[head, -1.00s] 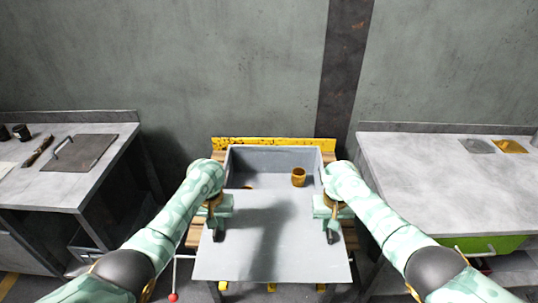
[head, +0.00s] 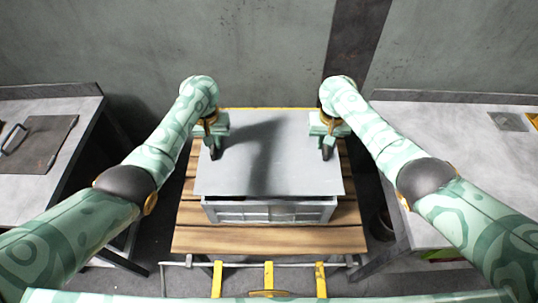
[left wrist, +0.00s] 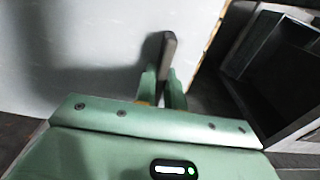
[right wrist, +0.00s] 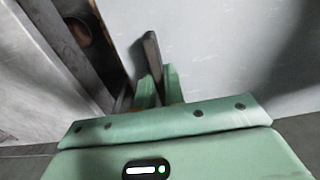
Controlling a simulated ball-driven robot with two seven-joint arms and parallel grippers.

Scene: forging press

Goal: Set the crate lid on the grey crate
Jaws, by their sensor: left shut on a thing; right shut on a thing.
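The crate lid (head: 268,175) is a flat grey panel, held level over the grey crate (head: 270,213) in the head view. The lid hides the crate's inside; the crate's front wall shows below its front edge, with a dark gap between. I cannot tell whether they touch at the back. My left gripper (head: 214,149) is shut on a dark handle at the lid's left side, also seen in the left wrist view (left wrist: 168,55). My right gripper (head: 327,149) is shut on the dark handle at its right side, also seen in the right wrist view (right wrist: 152,55).
The crate stands on a wooden slatted pallet (head: 270,240) with a yellow edge behind it. Grey worktables stand at the left (head: 80,115) and right (head: 440,150). A dark plate with a handle (head: 38,143) lies on the left one.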

